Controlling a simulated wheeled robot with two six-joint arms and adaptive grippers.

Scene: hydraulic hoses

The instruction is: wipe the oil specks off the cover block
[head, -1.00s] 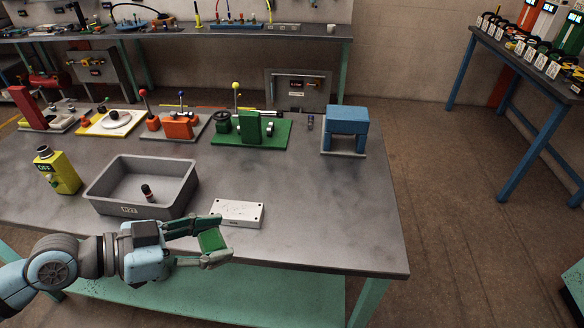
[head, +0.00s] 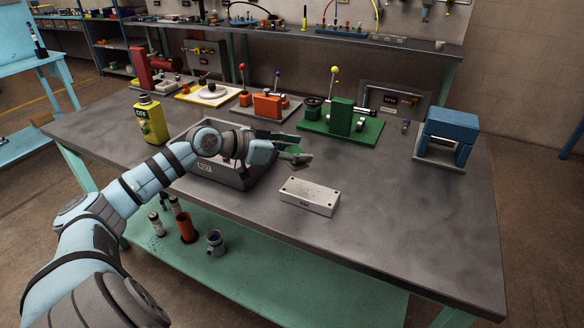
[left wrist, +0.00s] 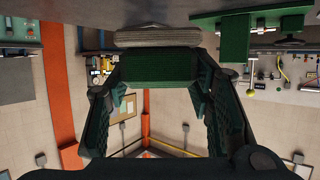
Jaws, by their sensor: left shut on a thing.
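The cover block (head: 309,196) is a pale flat block on the bench, with dark holes near its corners. Dark marks show faintly on its top; they are too small to tell apart. My left gripper (head: 297,155) is behind and to the left of the block, beside the grey tray and apart from the block. It is shut on a green pad (left wrist: 152,66), which lies between the fingertips in the left wrist view. A grey layer (left wrist: 157,38) shows against the pad there. My right gripper is not in view.
The grey tray (head: 222,173) stands under my left forearm, its inside partly hidden. A yellow can (head: 151,122) stands left of it. Green (head: 341,122) and blue (head: 449,133) fixtures stand behind. The bench right of the block is clear.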

